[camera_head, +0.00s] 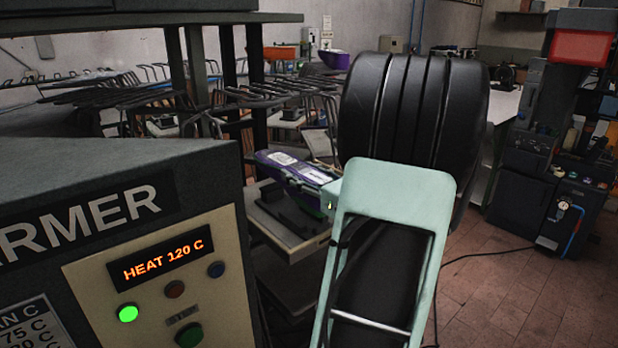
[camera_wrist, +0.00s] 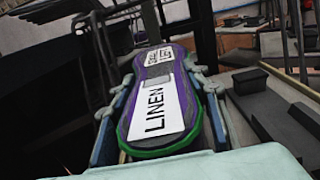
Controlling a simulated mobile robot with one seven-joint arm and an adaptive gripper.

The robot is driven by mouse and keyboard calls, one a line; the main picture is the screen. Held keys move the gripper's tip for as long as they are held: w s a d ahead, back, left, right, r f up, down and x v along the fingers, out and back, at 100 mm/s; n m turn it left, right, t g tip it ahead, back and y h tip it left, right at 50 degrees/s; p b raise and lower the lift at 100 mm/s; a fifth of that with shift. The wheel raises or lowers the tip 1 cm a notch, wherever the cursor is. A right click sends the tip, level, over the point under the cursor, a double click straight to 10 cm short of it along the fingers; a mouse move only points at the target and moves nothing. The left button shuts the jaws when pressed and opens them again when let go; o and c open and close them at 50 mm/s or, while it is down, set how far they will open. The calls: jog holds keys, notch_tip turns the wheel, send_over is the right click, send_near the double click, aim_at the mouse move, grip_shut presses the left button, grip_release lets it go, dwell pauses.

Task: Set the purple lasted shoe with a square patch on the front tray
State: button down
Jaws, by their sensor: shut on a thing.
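A purple lasted shoe (camera_wrist: 160,110) with a green rim fills the middle of the wrist view. It carries a white label reading LINEN, a second white label farther along, and a small grey square between them. My gripper (camera_wrist: 158,95) is shut on it, with a blue finger along each side. In the head view the shoe (camera_head: 290,175) reaches out to the left of my gripper (camera_head: 330,195), which is partly hidden by my arm. A pale tray (camera_head: 292,248) with dark pieces on it lies below the shoe; a gap seems to show between them.
The heater cabinet (camera_head: 120,230), with a lit HEAT 120 C display, stands close at the left. Dark rack posts (camera_head: 260,100) rise behind the tray. A dark machine (camera_head: 550,150) stands at the right, with open brick floor (camera_head: 515,285) before it.

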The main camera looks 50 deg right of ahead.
jog(key=shift+w+d+f, duration=0.1)
jog(key=shift+w, duration=0.65)
jog(key=shift+w+d+f, duration=0.1)
jog(key=shift+w, duration=0.65)
jog(key=shift+f+b, duration=1.3)
jog(key=shift+f, duration=0.1)
jog(key=shift+f+b, duration=0.6)
jog(key=shift+f, duration=0.05)
jog(key=c, duration=1.1)
grip_release()
jog(key=shift+o, duration=0.4)
jog(key=shift+f, duration=0.2)
jog(key=shift+s, duration=0.15)
jog(key=s+a, duration=0.1)
jog(key=s, duration=1)
jog(key=shift+s+a+r, duration=0.15)
jog(key=shift+s+a, duration=0.05)
jog(key=shift+s, duration=0.15)
